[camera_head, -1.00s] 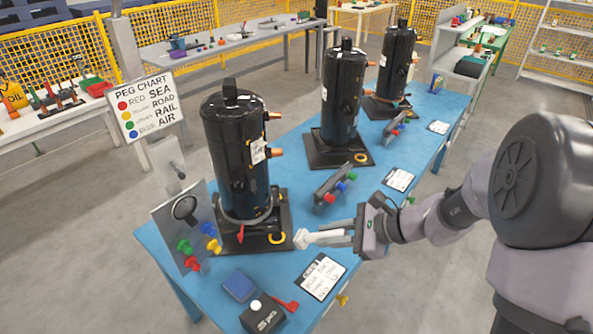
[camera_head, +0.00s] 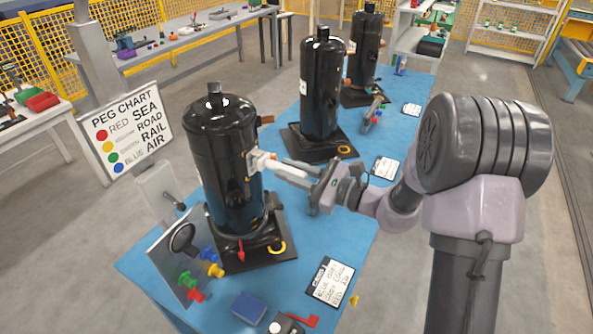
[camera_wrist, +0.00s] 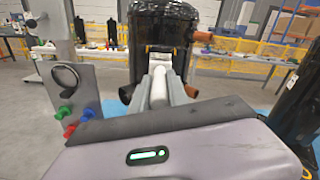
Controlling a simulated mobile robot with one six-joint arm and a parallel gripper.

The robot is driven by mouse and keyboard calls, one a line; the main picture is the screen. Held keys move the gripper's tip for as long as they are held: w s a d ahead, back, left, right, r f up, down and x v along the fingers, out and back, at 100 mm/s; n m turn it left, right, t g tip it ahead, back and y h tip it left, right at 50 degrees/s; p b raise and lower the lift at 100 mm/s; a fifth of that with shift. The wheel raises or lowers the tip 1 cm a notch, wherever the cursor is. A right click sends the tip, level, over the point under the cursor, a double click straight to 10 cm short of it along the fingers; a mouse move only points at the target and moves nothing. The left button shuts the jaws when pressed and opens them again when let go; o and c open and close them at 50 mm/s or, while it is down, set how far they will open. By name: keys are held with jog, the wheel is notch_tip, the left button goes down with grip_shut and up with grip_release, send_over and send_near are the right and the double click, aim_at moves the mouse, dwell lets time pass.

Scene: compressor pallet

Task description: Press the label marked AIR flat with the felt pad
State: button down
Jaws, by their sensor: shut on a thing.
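The nearest black compressor (camera_head: 222,150) stands upright on its dark base. A white label (camera_head: 254,163) is on its right side; its lettering is too small to read. My gripper (camera_head: 300,171) is shut on the white felt pad (camera_head: 284,173), which points left toward the label. The pad's front end appears at or against the label, but I cannot tell whether it touches. In the wrist view the white pad (camera_wrist: 159,88) lies between the two grey fingers, with the black compressor (camera_wrist: 160,28) straight ahead. The pad's front face is hidden.
A peg board (camera_head: 183,256) with colored pegs stands at the front left of the blue table. Copper stubs (camera_wrist: 203,36) stick out beside the label area. Two more compressors (camera_head: 322,90) stand behind. The peg chart (camera_head: 128,128) pairs blue with AIR.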

jog(key=shift+w+a, duration=0.1)
jog(key=shift+a, duration=0.05)
jog(key=shift+w+a, duration=0.2)
jog(key=shift+a, duration=0.15)
dwell(0.8)
jog(key=shift+d, duration=0.15)
jog(key=shift+b+v, duration=0.5)
jog(key=shift+v, duration=1.15)
jog(key=shift+w+a+f+b, duration=0.25)
jog(key=shift+w+a+f, duration=0.1)
jog(key=shift+a, duration=0.2)
jog(key=shift+w+a+f+b, duration=0.25)
jog(key=shift+a+f, duration=0.15)
jog(key=shift+a, duration=0.2)
jog(key=shift+w+a, duration=0.3)
jog(key=shift+a, duration=0.05)
